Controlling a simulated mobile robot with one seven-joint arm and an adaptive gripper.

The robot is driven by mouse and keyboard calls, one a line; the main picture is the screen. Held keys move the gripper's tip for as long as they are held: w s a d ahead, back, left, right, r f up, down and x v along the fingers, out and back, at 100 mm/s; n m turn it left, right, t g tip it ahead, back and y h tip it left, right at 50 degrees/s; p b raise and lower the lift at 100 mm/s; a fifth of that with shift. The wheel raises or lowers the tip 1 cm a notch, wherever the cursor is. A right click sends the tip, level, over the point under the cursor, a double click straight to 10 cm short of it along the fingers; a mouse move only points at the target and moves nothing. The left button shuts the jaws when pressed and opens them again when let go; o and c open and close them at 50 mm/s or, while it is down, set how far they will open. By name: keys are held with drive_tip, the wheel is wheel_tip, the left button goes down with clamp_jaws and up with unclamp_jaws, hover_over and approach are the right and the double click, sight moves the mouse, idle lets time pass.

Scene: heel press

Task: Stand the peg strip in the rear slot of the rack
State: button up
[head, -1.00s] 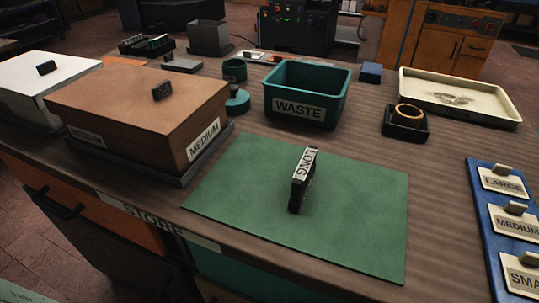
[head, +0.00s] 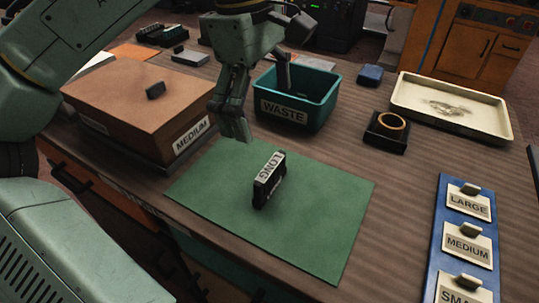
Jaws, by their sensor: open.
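The dark strip (head: 269,185) with a white LONG label on its top stands upright on the green mat (head: 310,235); it appears to be the peg strip. My gripper (head: 260,105) is open and empty. It hangs above the back of the mat, behind and above the strip, and partly covers the teal bin behind it. A small black holder with several pieces (head: 160,34) stands at the back left and may be the rack; its slots are too small to tell apart.
A brown MEDIUM box (head: 120,105) stands left of the mat. The teal WASTE bin (head: 298,115) is behind it. A dark holder with a ring (head: 386,132), a cream tray (head: 455,105) and a blue label board (head: 440,225) are to the right.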

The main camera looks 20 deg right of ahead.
hover_over(270, 167)
wheel_tip(270, 167, down, 5)
drive_tip(key=shift+g+y, duration=0.3)
drive_tip(key=shift+f+p, duration=0.85)
drive_tip(key=shift+f, duration=2)
drive_tip(key=c, duration=1.2)
drive_tip(key=shift+r, duration=0.1)
drive_tip(key=shift+w+r, duration=0.1)
drive_tip(key=shift+r, duration=0.5)
drive_tip(key=shift+a+r+b, duration=0.25)
drive_tip(key=shift+r+b, duration=0.4)
drive_tip(key=shift+r, duration=0.4)
drive_tip(key=s+a+r+b, duration=0.1)
drive_tip(key=s+a+b, duration=0.1)
drive_tip(key=a, duration=1.3)
drive_tip(key=shift+s+a+r, duration=0.2)
drive_tip(key=shift+r, duration=0.05)
